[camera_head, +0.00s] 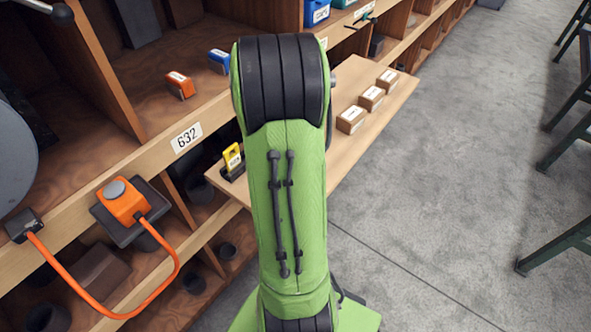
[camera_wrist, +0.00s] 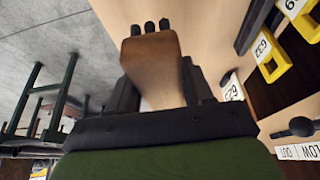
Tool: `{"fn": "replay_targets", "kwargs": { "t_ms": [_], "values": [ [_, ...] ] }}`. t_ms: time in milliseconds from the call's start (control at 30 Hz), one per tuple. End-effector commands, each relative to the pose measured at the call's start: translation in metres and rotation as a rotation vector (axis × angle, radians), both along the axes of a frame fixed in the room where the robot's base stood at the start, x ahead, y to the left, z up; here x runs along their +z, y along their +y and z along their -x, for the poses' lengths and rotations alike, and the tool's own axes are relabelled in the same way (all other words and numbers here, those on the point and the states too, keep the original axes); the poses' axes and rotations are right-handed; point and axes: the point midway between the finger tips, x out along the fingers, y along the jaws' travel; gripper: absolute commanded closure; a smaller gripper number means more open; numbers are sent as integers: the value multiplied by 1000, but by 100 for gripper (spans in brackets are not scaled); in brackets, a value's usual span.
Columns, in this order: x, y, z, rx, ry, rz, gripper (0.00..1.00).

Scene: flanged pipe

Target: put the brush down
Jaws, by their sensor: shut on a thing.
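In the wrist view my gripper (camera_wrist: 160,88) has its two dark fingers closed on the sides of the brush (camera_wrist: 151,48), a wooden brown block. Three short black stubs show at the far end of the brush. The brush is over or against a pale wooden board (camera_wrist: 205,30); I cannot tell whether it touches it. In the head view my green arm hides the gripper and the brush. A pale wooden shelf board (camera_head: 352,150) shows to the right of the arm.
Several small labelled boxes (camera_head: 371,98) line the board. A yellow tag (camera_head: 233,157) in a black holder stands at its left end; yellow tags (camera_wrist: 271,58) also show in the wrist view. An orange box with a cable (camera_head: 124,202) is at the left. Grey floor (camera_head: 440,180) is open at right.

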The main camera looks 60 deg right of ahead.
Motion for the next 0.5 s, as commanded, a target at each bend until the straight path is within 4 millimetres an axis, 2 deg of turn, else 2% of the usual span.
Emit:
{"fn": "replay_targets", "kwargs": {
  "t_ms": [33, 100, 267, 400, 500],
  "values": [
    [-19, 1, 1, -1, 4, -6, 86],
    [-34, 1, 1, -2, 4, -6, 86],
    [-55, 1, 1, 1, 2, -3, 86],
    [-80, 1, 1, 0, 3, -3, 86],
    [-86, 0, 1, 1, 1, -1, 86]
  ]
}}
